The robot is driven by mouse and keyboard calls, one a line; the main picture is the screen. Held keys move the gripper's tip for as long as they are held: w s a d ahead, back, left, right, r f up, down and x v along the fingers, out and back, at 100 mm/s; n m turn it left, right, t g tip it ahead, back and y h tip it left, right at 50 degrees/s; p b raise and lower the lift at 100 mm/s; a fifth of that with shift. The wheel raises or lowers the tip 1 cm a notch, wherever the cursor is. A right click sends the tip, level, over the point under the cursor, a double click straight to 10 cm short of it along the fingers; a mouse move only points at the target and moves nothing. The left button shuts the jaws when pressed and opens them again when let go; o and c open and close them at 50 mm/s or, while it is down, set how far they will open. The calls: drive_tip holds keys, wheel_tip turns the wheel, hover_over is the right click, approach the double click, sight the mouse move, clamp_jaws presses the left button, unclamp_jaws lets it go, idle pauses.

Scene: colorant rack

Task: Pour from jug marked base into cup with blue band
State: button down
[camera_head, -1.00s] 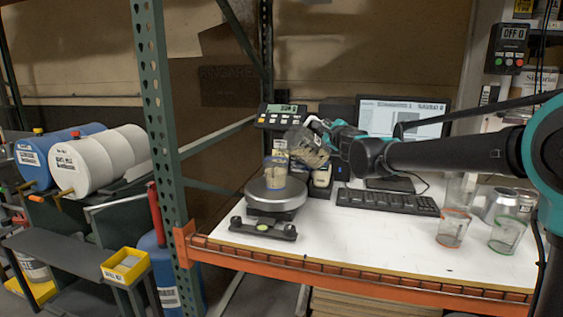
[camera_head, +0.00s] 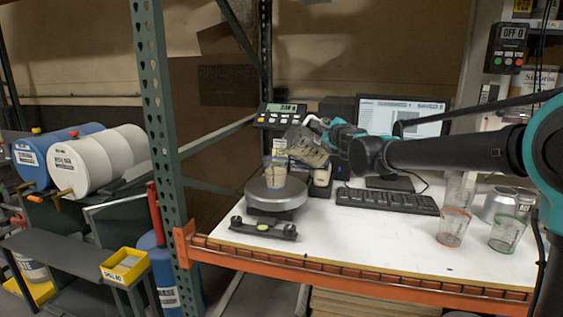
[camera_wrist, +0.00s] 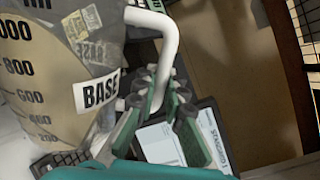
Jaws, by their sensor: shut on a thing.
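The jug marked BASE (camera_wrist: 65,85) fills the left of the wrist view, clear with black volume marks and beige liquid inside. My gripper (camera_wrist: 165,95) is shut on its white handle. In the head view the jug (camera_head: 307,146) is held tilted to the left, its mouth over a clear cup (camera_head: 275,170). The cup stands upright on the round scale pan (camera_head: 277,194) and holds beige liquid. A blue band on it is hard to make out at this size. My gripper also shows at the handle in the head view (camera_head: 322,125).
A scale display (camera_head: 281,116) stands behind the cup. A keyboard (camera_head: 387,201) and monitor (camera_head: 402,117) are right of it. Clear cups with orange (camera_head: 453,228) and green (camera_head: 507,233) bands stand at the right. A bar with a green level (camera_head: 263,228) lies in front. The middle front is clear.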

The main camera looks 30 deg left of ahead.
drive_tip(key=shift+s+a+r+n+p, duration=0.15)
drive_tip(key=shift+a+r+n+p, duration=0.05)
drive_tip(key=shift+r+n+p, duration=0.2)
drive_tip(key=shift+s+a+r+n+p, duration=0.2)
drive_tip(key=shift+r+n+p, duration=0.1)
drive_tip(key=shift+r, duration=0.15)
idle(3.1)
